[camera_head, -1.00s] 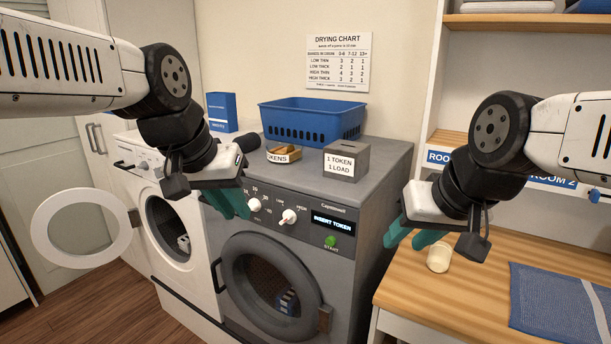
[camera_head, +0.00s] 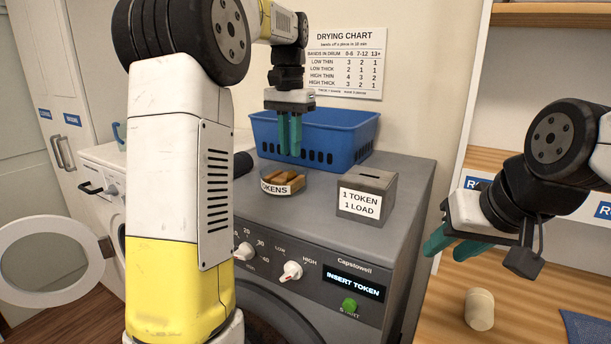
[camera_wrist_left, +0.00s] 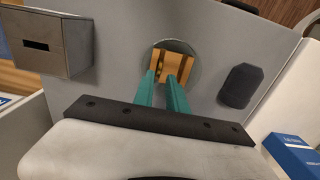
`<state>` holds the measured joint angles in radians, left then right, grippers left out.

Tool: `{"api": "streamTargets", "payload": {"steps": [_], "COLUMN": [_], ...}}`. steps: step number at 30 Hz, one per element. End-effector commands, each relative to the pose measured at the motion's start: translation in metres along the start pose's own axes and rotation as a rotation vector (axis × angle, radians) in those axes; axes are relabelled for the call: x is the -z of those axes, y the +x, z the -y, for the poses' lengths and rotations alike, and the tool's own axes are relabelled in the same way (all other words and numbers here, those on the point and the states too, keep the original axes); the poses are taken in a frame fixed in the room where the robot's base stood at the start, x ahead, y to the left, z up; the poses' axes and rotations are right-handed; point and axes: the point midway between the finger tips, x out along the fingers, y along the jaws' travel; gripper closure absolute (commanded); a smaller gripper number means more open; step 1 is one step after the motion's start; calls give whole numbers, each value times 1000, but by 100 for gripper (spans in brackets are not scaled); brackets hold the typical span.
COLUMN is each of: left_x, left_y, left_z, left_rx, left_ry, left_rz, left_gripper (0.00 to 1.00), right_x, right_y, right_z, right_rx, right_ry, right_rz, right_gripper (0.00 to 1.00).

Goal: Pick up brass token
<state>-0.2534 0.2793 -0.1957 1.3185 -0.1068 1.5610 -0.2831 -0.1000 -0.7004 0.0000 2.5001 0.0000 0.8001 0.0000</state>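Brass tokens (camera_head: 280,178) lie in a round dish (camera_head: 283,190) labelled "TOKENS" on top of the grey dryer. In the left wrist view the tokens (camera_wrist_left: 175,58) show as several golden pieces inside the dish's round rim. My left gripper (camera_head: 290,153) points down above the dish, with its teal fingers a small gap apart and nothing seen between them. In the left wrist view its fingertips (camera_wrist_left: 161,76) overlap the near side of the dish; the exact height is hard to tell.
A grey token box (camera_head: 367,192) with a slot stands right of the dish. A blue basket (camera_head: 345,140) stands behind. A dark object (camera_wrist_left: 240,85) lies beside the dish. A pale cup-like object (camera_head: 479,309) lies on the counter (camera_head: 440,320).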

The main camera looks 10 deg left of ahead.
Motion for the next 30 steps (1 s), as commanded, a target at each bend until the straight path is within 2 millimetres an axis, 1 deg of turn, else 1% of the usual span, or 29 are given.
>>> {"api": "streamTargets", "payload": {"steps": [5, 9, 12, 15, 20, 21, 23, 24, 30], "left_x": [1, 3, 3, 3, 3, 3, 3, 3, 3], "left_y": [22, 44, 54, 58, 58, 58, 58, 58, 58], "left_z": [-1, -1, -1, -1, -1, -1, -1, -1, -1], "left_rx": [-1, -1, 0, 0, 0, 0, 0, 0, 0], "left_ry": [-1, -1, -1, -1, -1, -1, -1, -1, -1], "left_rz": [2, 2, 0, -1, -2, -2, -2, -2, -2], "left_gripper": [83, 83, 83, 83, 83, 85, 96, 100, 100], "right_x": [0, 0, 0, 0, 0, 0, 0, 0, 0], "right_y": [0, 0, 0, 0, 0, 0, 0, 0, 0], "right_z": [0, 0, 0, 0, 0, 0, 0, 0, 0], "right_rx": [0, 0, 0, 0, 0, 0, 0, 0, 0], "right_ry": [0, 0, 0, 0, 0, 0, 0, 0, 0], "right_rz": [0, 0, 0, 0, 0, 0, 0, 0, 0], "right_gripper": [64, 64, 64, 64, 64, 64, 64, 64, 64]}}
